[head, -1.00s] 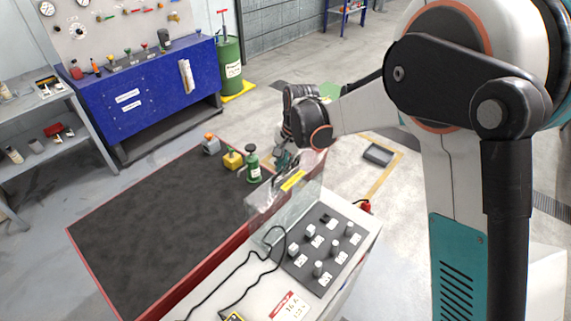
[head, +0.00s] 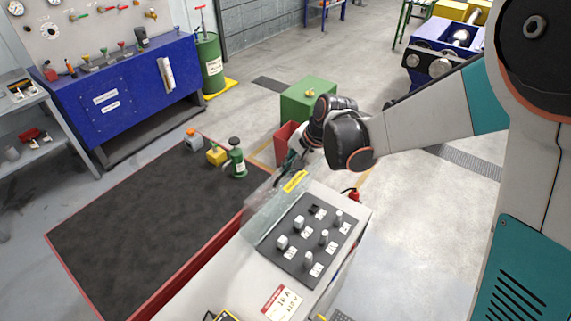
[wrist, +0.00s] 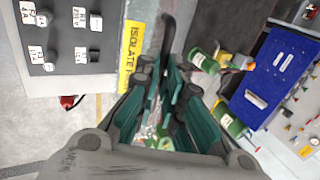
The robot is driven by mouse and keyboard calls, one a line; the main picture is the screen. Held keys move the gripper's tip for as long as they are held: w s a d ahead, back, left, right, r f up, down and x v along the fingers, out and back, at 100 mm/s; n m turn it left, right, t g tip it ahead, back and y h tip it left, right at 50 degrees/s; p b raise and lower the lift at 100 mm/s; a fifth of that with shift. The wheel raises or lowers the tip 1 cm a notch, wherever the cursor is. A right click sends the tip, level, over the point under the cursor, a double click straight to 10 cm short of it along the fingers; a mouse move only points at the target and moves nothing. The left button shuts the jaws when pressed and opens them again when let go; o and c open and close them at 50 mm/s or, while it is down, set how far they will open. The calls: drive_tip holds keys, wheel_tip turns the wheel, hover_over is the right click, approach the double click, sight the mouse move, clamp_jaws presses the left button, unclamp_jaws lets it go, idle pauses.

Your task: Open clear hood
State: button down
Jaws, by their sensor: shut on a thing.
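The clear hood (head: 268,212) stands raised and tilted along the left side of the grey control panel (head: 290,262), with a yellow label (head: 295,181) on it. The label also shows in the wrist view (wrist: 133,50), reading "ISOLATE". My gripper (head: 287,170) is at the hood's far upper end. In the wrist view its teal-padded fingers (wrist: 172,85) are closed around a dark handle (wrist: 168,38) on the hood; the exact contact is partly hidden by the fingers. The panel's knobs (head: 308,240) stand uncovered to the right of the hood.
A dark-topped table with a red edge (head: 85,285) extends left of the panel. A green cabinet (head: 308,103) and red bin (head: 284,140) are behind.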

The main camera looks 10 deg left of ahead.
drive_tip(key=c, duration=1.7)
unclamp_jaws()
drive_tip(key=v, duration=1.2)
